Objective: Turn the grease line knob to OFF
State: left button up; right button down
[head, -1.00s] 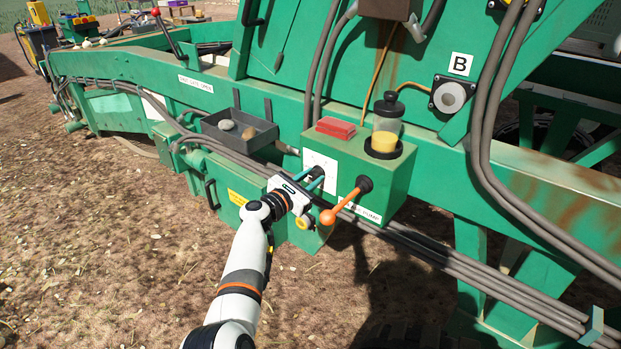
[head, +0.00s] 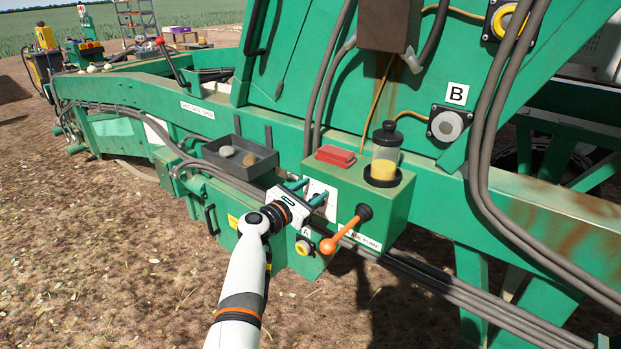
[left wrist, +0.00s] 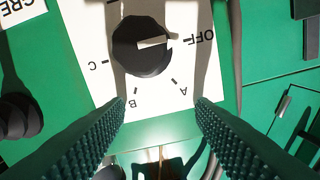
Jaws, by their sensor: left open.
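The grease line knob (left wrist: 142,58) is a round black dial on a white plate (left wrist: 90,45) in the left wrist view. Its pale pointer bar lies toward the right, in line with the tick at the OFF label (left wrist: 203,40). Letters A, B and C sit around the rest of the dial, upside down. My left gripper (head: 313,190) is open in front of the plate on the green pump box (head: 375,205). In the left wrist view its ribbed fingers (left wrist: 160,103) stand apart, below the knob and clear of it. My right gripper is not in view.
An orange-knobbed lever (head: 345,233) sticks out right of the gripper. A yellow button (head: 303,247) is below it. A grease jar (head: 386,152) and red block (head: 335,155) are on the box. A dark tray with stones (head: 262,165) and hoses lie left.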

pick_arm(q)
notch_tip(320, 180, up, 5)
jog(key=shift+r, duration=0.1)
dwell(0.3)
jog(key=s+a+f+m+g+y+b, duration=0.1)
jog(key=s+a+f+m+g+y, duration=0.2)
jog(key=s+f, duration=0.85)
jog(key=s+a+f+m+g+y, duration=0.25)
jog(key=f+m, duration=0.25)
jog(key=f, duration=1.5)
jog(key=s+a+f+m+g+y+b, duration=0.1)
jog(key=s+a+f+m+g+y, duration=0.15)
jog(key=s+f, duration=0.9)
jog(key=s+a+f+m+g+y+b, duration=0.15)
jog(key=s+a+f+m, duration=0.35)
jog(key=s+f, duration=0.8)
jog(key=s+a+f+m+g, duration=0.25)
jog(key=s+f+m, duration=0.45)
jog(key=s+f, duration=0.6)
jog(key=s+a+m, duration=0.2)
jog(key=s+m, duration=0.1)
jog(key=s, duration=0.5)
jog(key=s+a+m+g+y, duration=0.1)
jog(key=s+a+m, duration=0.1)
jog(key=s, duration=0.7)
jog(key=shift+s+a+f+m+g, duration=0.2)
jog(key=shift+f+m+g, duration=0.1)
jog(key=shift+f+m, duration=0.15)
